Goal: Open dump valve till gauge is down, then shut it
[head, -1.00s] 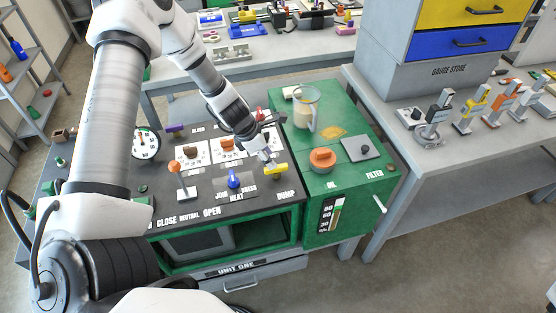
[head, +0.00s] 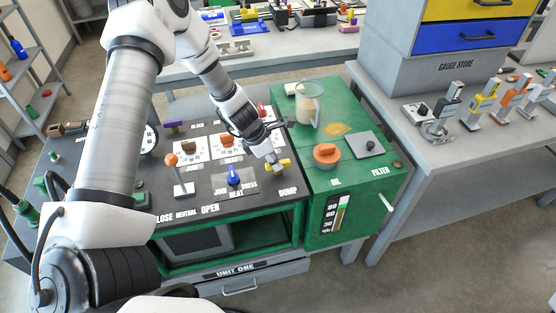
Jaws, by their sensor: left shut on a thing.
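The yellow dump valve handle (head: 285,168) is at the right end of the black panel, above the printed word DUMP. My left gripper (head: 276,165) reaches down from above and is shut on the yellow handle, covering its middle. The handle lies roughly crosswise in the picture. The round white gauge (head: 152,139) at the left of the panel is mostly hidden behind my left arm, so its needle cannot be read. My right gripper is not in view.
An orange-knobbed lever (head: 172,161) and a blue knob (head: 234,176) stand on the panel left of the handle. The green cabinet (head: 350,175) at right carries a clear jug (head: 308,103) and an orange cap (head: 326,153). A grey bench stands further right.

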